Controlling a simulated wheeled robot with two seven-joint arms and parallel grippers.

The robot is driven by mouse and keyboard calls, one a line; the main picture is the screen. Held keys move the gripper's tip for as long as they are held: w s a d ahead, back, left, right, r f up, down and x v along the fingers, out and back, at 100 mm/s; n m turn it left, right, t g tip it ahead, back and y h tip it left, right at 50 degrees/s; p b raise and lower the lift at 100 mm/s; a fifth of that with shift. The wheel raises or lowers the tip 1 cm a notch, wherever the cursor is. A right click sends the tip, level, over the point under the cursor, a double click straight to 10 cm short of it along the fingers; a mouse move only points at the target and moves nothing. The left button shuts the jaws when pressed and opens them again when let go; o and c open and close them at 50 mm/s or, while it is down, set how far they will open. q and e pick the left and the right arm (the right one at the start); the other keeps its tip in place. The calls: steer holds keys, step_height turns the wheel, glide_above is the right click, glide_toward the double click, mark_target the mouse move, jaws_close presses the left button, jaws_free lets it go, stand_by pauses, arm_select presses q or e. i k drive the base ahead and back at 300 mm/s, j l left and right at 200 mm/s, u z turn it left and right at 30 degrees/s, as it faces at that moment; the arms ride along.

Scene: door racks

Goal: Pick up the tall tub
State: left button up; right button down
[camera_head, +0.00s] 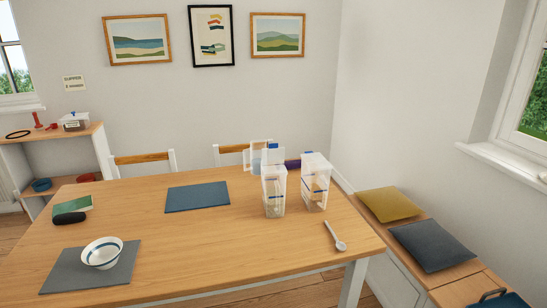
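Two clear, upright tubs stand on the right part of the wooden table. The left clear tub (273,195) has a little pale content low down and a blue piece near its top. The right clear tub (315,183) stands beside it, a little further back, with tan content inside and a blue piece on top. Both look tall, and I cannot tell for sure which is the tall tub. More clear panels or a further clear container (259,157) show behind the left tub, partly hidden. Neither of my grippers is in view.
The table (190,250) holds a blue mat (197,198), a grey mat (62,279) with a striped bowl (102,252), a green book (72,206), a dark case (69,219) and a white spoon (335,236). Chairs stand behind; a cushioned bench (402,270) is right. The table's front middle is clear.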

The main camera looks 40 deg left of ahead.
mark_target(274, 173)
steer(key=u, duration=2.3)
steer(key=z, duration=1.2)
steer(key=i+l+u, duration=0.1)
steer(key=i+u, duration=0.15)
steer(key=i, duration=0.15)
steer(key=i+l+u, duration=0.25)
steer(key=i, duration=0.15)
